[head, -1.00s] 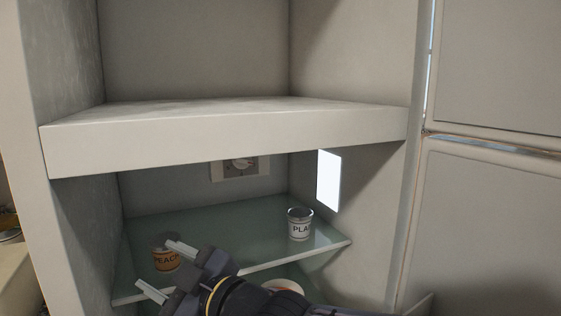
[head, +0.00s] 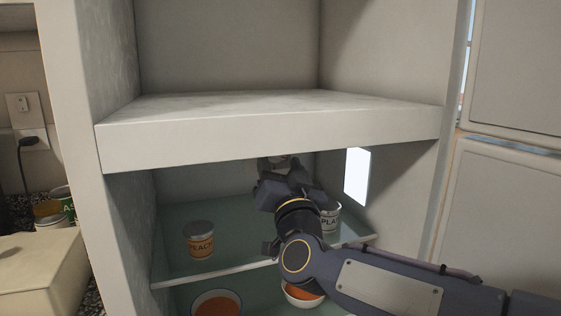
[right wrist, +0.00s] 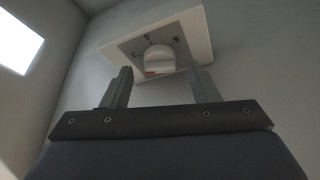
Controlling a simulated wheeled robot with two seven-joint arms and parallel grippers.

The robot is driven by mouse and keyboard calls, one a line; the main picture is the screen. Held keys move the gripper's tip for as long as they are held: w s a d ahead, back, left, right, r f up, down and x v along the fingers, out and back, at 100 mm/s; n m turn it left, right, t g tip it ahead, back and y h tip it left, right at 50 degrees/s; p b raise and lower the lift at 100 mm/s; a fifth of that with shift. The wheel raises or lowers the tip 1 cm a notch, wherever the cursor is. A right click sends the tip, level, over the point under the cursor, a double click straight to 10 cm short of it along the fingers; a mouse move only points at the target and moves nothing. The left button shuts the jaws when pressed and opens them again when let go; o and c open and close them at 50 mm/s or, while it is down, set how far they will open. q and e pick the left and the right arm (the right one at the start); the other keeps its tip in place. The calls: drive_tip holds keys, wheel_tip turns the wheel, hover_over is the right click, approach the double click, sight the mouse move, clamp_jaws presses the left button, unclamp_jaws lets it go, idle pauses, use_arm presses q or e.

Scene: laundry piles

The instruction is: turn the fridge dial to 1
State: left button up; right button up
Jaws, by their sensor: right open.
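The fridge dial (right wrist: 159,60) is a round white knob on a grey plate with a pale frame (right wrist: 199,35), on the back wall of the fridge. In the right wrist view it shows just beyond and between my fingertips, and a red mark sits at its lower left edge. In the head view the right gripper (head: 281,165) reaches in above the glass shelf and mostly hides the dial. My left gripper is not in view.
A peach can (head: 200,240) and a partly hidden can (head: 331,217) stand on the glass shelf (head: 180,272). Bowls (head: 216,303) with orange contents sit below. A thick white shelf (head: 270,140) hangs above my gripper. A bright light panel (head: 357,177) is on the right wall.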

drive_tip(key=shift+w+r, duration=0.15)
drive_tip(key=shift+w, duration=0.3)
drive_tip(key=c, duration=1)
drive_tip(key=shift+n+y, duration=0.4)
drive_tip(key=n+y, duration=0.1)
drive_tip(key=n, duration=0.2)
drive_tip(key=n+y+b, duration=0.1)
drive_tip(key=n, duration=0.1)
drive_tip(key=shift+d+n+g+y, duration=0.15)
drive_tip(key=shift+n+g+y, duration=0.15)
drive_tip(key=shift+n, duration=0.1)
drive_tip(key=shift+n+g+y+b, duration=0.5)
drive_tip(key=shift+n+y, duration=0.5)
drive_tip(key=shift+n, duration=1)
